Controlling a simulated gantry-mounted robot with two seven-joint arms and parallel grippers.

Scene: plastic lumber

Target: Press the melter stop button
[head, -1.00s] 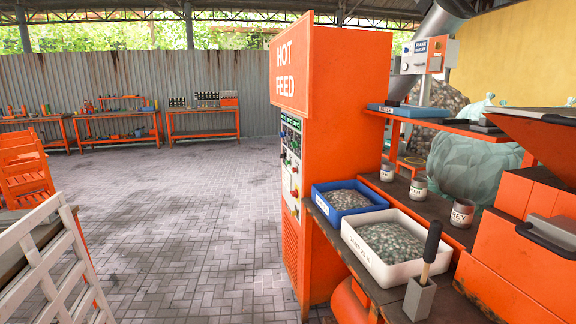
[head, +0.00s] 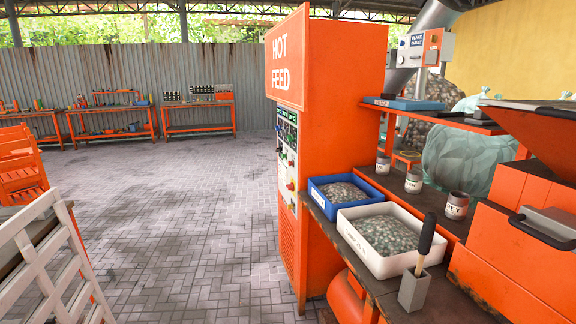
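A tall orange cabinet (head: 340,150) with a "HOT FEED" sign (head: 282,65) stands right of centre in the head view. Its left side carries a control panel (head: 287,160) with small displays, switches and knobs in red, green and yellow, seen at a steep angle. I cannot tell which of these is the melter stop button. Neither of my grippers is in view.
A bench right of the cabinet holds a blue tray (head: 312,190) and a white tray (head: 347,239) of flakes, a grey holder (head: 413,290) and cans. A white rack (head: 40,260) stands at left. The paved floor (head: 190,220) between is clear.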

